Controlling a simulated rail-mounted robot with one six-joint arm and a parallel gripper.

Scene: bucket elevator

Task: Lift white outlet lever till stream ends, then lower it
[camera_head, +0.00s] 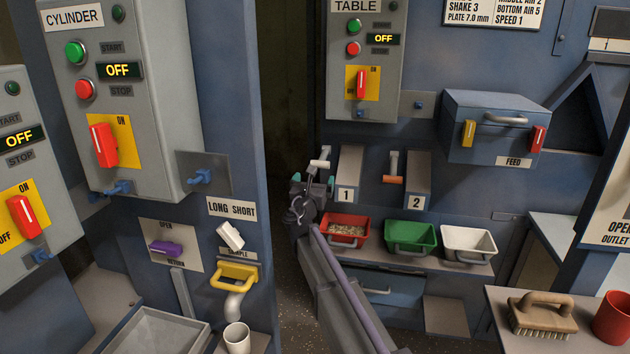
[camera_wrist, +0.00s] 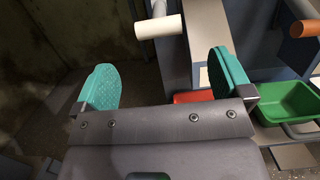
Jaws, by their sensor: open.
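The white outlet lever (camera_head: 320,164) has a short cream-white round handle on a grey arm, left of the spout marked 1. In the wrist view the handle (camera_wrist: 158,27) lies crosswise ahead of my gripper, beyond the fingertips and not clasped. My gripper (camera_wrist: 166,80) is open and empty, its two teal finger pads apart. In the head view my gripper (camera_head: 313,181) is just below the lever's handle. The red tray (camera_head: 343,243) under spout 1 holds pale grain. No falling stream can be made out; my arm and gripper hide part of that area.
An orange-handled lever (camera_head: 393,180) hangs between spouts 1 and 2. A green tray (camera_head: 410,250) and a white tray (camera_head: 467,257) stand right of the red one. A brush (camera_head: 541,315) and red cup (camera_head: 612,318) are at the lower right.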

